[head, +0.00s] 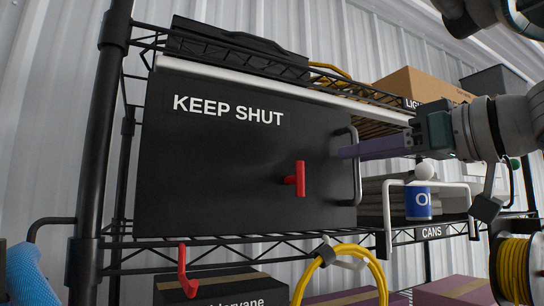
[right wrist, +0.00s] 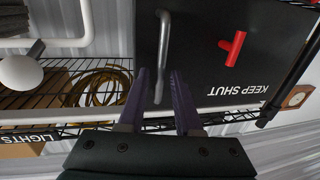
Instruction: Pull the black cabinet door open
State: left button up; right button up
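The black cabinet door (head: 225,160) with white "KEEP SHUT" lettering looks closed on the rack in the head view. A grey metal bar handle (head: 356,170) runs upright along its right edge. A red T-shaped knob (head: 299,179) sticks out from its middle. My right gripper (head: 342,153) reaches in from the right, its purple fingers at the bar handle. In the right wrist view, its two fingers (right wrist: 160,74) are apart, with the bar handle (right wrist: 162,45) between them and gaps showing on both sides. My left gripper is not in view.
A black wire rack (head: 100,150) surrounds the cabinet. A red hook (head: 183,270) and a yellow coil (head: 350,250) hang below the door. A white tube frame (head: 388,205) and blue can (head: 418,203) stand right of the handle, under my right arm. Cardboard boxes sit above.

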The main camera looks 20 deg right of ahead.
grip_shut()
dwell(1.1)
